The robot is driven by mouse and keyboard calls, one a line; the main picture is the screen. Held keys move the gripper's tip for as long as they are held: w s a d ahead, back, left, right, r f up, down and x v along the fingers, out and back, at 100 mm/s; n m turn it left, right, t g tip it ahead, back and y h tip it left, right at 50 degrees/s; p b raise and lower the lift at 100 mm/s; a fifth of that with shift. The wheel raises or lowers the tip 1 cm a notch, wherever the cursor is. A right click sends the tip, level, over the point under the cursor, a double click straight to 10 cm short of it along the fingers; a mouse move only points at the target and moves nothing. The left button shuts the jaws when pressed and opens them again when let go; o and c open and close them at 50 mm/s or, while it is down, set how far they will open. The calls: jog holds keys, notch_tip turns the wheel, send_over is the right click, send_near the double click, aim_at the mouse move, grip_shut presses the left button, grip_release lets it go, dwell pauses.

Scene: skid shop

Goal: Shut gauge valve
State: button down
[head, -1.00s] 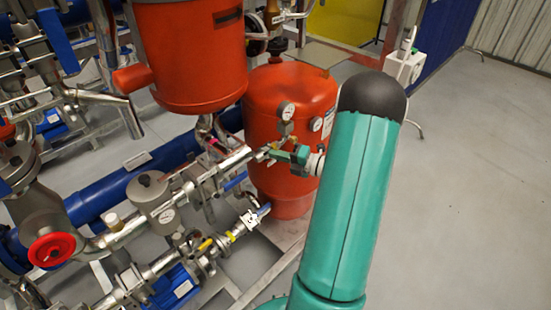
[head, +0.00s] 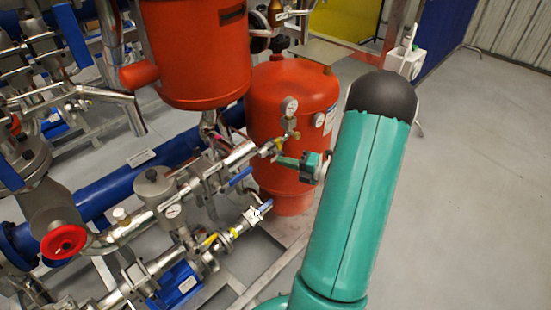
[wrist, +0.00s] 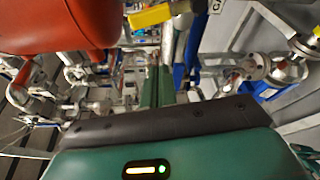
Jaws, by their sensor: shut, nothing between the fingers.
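A round pressure gauge (head: 289,107) stands on a small fitting in front of the red tank. Below it, small brass and yellow parts (head: 279,143) sit at the end of a steel pipe; I cannot tell their exact valve position. My gripper (head: 278,160) is shut and empty, its green fingers pointing left just below these parts; whether they touch is unclear. A blue lever (head: 240,176) lies along the pipe left of the fingertips. In the wrist view my gripper (wrist: 160,77) points away from the camera, with a yellow handle (wrist: 151,16) above it.
The red tank (head: 270,90) stands close behind my gripper, and a second red vessel (head: 192,50) hangs at upper left. A lower pipe has yellow tags (head: 210,240). A red handwheel (head: 63,241) is at left. Open grey floor (head: 470,190) lies right.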

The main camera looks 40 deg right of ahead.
jog(key=v, duration=0.5)
jog(key=shift+s+d+r, duration=0.1)
jog(key=shift+s, duration=0.3)
